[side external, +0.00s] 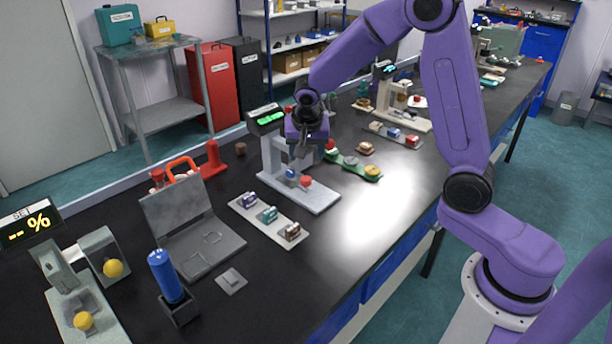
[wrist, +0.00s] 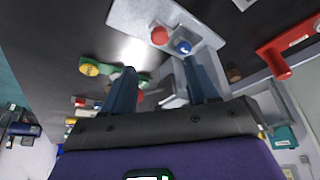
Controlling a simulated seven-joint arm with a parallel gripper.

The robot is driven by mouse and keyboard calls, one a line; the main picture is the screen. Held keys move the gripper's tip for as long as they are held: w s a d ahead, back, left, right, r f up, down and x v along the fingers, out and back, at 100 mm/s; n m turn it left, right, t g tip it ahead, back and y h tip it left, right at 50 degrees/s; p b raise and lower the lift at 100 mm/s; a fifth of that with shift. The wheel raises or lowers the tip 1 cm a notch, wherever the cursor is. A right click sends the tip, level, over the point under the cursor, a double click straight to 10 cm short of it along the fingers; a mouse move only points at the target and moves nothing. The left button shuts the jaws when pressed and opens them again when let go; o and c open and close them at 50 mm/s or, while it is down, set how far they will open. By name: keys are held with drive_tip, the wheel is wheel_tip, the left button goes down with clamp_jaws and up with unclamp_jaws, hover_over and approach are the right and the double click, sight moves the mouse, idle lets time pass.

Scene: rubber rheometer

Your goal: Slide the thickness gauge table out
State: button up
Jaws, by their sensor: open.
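A pale grey bench instrument with a flat base (side external: 318,196) and an upright stands mid-bench, with a green-lit display (side external: 266,119) behind it. It appears to be the thickness gauge, though I cannot read a label. A blue knob (side external: 291,174) and a red knob (side external: 305,181) sit low at its front. The wrist view shows the red knob (wrist: 159,35) and blue knob (wrist: 182,47) beyond the fingertips. My gripper (side external: 300,152) is open and empty, pointing down over the instrument beside its upright. The fingers (wrist: 163,82) appear apart from the knobs. The table's edges are hard to make out.
A pale strip (side external: 270,216) with several small samples lies in front. A green holder (side external: 352,164) with round pieces is to the right, and a red stand (side external: 213,160) to the left. An open grey hinged plate (side external: 200,240) lies nearer. Bare black bench shows front right.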

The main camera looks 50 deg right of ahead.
sight(306, 179)
drive_tip(key=x, duration=1.1)
drive_tip(key=shift+f, duration=0.1)
clamp_jaws()
